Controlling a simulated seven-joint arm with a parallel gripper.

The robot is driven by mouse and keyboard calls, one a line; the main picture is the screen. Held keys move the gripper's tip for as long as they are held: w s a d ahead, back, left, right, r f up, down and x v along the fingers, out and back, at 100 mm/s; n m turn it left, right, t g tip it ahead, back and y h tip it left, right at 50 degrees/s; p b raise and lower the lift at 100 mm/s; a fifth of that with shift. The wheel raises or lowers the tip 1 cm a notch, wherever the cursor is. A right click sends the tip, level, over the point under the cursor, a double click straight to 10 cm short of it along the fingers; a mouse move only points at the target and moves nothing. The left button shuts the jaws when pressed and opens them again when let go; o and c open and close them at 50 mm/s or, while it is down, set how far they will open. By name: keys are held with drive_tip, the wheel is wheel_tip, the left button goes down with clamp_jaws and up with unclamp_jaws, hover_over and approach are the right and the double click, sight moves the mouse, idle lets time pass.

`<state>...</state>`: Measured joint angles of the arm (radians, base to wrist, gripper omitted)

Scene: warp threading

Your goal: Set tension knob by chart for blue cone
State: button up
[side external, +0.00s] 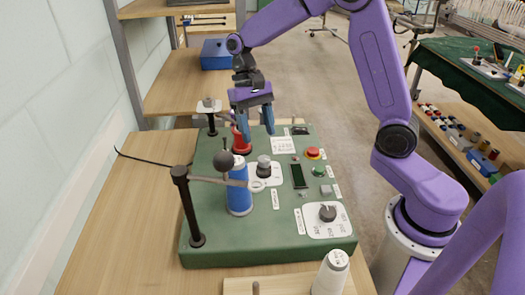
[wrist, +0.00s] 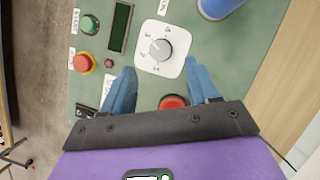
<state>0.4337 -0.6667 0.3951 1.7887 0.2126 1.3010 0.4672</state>
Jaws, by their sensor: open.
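A dark green machine panel (side external: 270,235) carries a blue cone (side external: 239,195), whose edge also shows in the wrist view (wrist: 218,6). A grey knob on a white numbered plate (side external: 264,166) stands right of the cone; in the wrist view this knob (wrist: 160,49) lies just beyond my fingertips. A second dark knob (side external: 327,212) sits on a larger numbered plate at the front right. Which is the tension knob is not readable. A white printed card (side external: 283,146), perhaps the chart, lies near the back; its text is unreadable. My gripper (side external: 257,134) is open and empty, above the panel's back.
A black post with an arm and ball (side external: 223,160) rises beside the blue cone. A display (side external: 298,175), red button (side external: 313,153) and green button (side external: 318,172) sit right. A white cone (side external: 331,275) stands in front.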

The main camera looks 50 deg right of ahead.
sight(264, 159)
drive_tip(key=shift+x, duration=3.2)
drive_tip(key=c, duration=1)
